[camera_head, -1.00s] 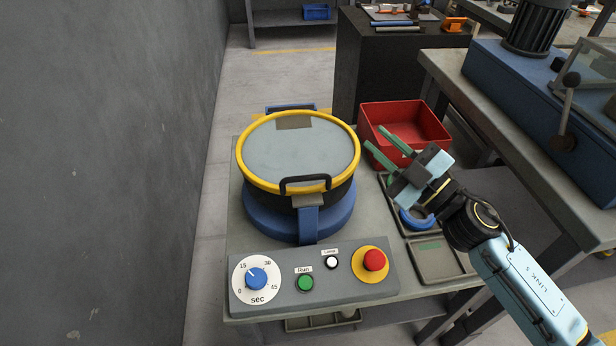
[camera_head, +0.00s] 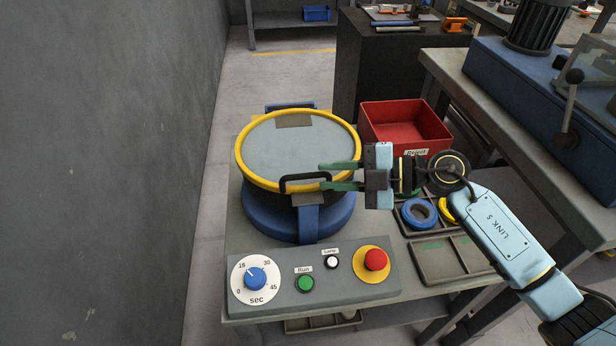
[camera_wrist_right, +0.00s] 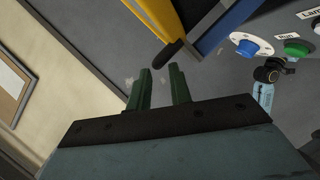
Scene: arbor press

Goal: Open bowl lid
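The bowl has a round grey lid (camera_head: 285,150) with a yellow rim, and the lid is closed on it. A black handle (camera_head: 305,179) stands at the lid's front edge; its end shows in the right wrist view (camera_wrist_right: 168,54). The bowl rests on a blue base (camera_head: 262,217). My right gripper (camera_head: 322,176) is open, its green fingers pointing left beside the handle's right end. In the right wrist view the fingers (camera_wrist_right: 158,70) are apart with nothing between them, just short of the handle. Contact with it cannot be told. My left gripper is not in view.
A control panel (camera_head: 330,293) with a dial, buttons and a red stop button lies in front of the bowl. A red bin (camera_head: 405,122) stands behind my gripper. A grey wall is at left.

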